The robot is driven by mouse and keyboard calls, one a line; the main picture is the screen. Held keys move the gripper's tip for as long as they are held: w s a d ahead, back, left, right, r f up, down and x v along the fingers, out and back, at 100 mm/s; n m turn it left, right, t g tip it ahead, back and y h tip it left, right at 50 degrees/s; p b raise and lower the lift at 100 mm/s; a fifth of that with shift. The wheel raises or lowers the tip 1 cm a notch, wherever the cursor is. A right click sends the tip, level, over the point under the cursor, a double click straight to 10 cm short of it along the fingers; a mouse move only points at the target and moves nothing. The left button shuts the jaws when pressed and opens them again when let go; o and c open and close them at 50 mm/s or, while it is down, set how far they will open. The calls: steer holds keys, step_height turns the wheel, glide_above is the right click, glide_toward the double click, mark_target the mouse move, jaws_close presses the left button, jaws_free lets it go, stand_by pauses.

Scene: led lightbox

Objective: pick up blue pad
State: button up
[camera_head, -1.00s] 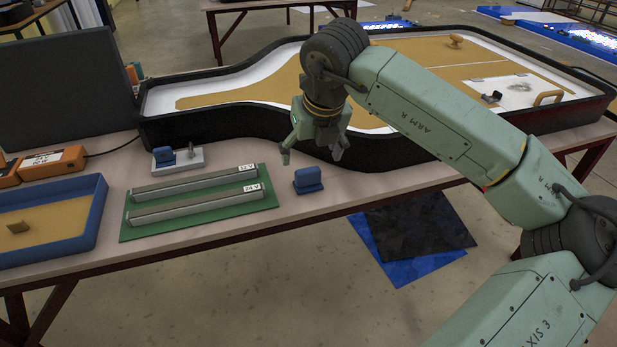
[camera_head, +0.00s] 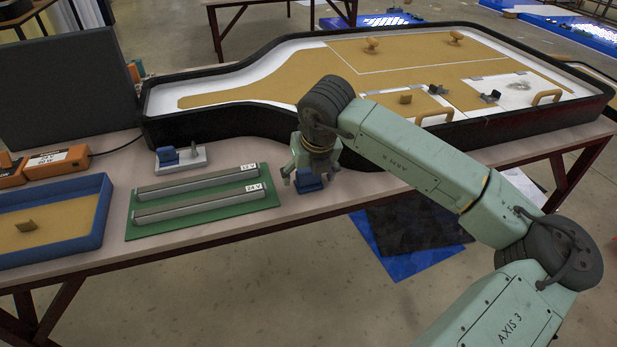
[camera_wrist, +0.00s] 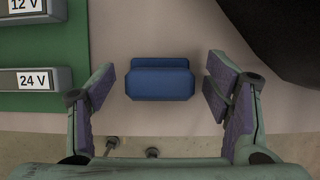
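The blue pad (camera_head: 308,182) is a small blue block on the table, right of the green board. In the head view my gripper (camera_head: 305,176) is low over it and partly hides it. In the wrist view the blue pad (camera_wrist: 160,80) lies between the two fingers of my gripper (camera_wrist: 170,92), with a gap on each side. The fingers are spread open and do not touch the pad.
The green board (camera_head: 165,226) with two metal bars labelled 12 V and 24 V lies to the left. The black wall of the large lightbox (camera_head: 225,124) stands close behind and to the right. The table's front edge is near.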

mark_target(306, 172)
steer(key=c, duration=1.2)
steer(key=shift+r, duration=0.1)
steer(key=shift+r+b, duration=0.3)
steer(key=shift+r, duration=0.1)
steer(key=shift+s+a+r+b, duration=0.15)
steer(key=shift+s+r+b, duration=0.1)
steer(key=shift+r+b, duration=0.25)
steer(key=shift+s+a+r+b, duration=0.1)
steer(key=shift+s+r+b, duration=0.15)
steer(key=shift+r, duration=0.45)
steer(key=s+a+b, duration=0.1)
steer(key=s+a, duration=0.1)
steer(key=s, duration=0.2)
steer(key=s+a+r+b, duration=0.1)
steer(key=s+a, duration=0.1)
steer(key=s, duration=0.3)
steer(key=s+a+b, duration=0.1)
steer(key=s+a, duration=0.1)
steer(key=s, duration=0.2)
steer(key=shift+s+a+r+b, duration=0.15)
steer(key=shift+a+r+b, duration=0.2)
steer(key=shift+a+b, duration=0.05)
steer(key=o, duration=0.7)
steer(key=shift+c, duration=0.2)
steer(key=c, duration=0.5)
steer(key=shift+s, duration=0.1)
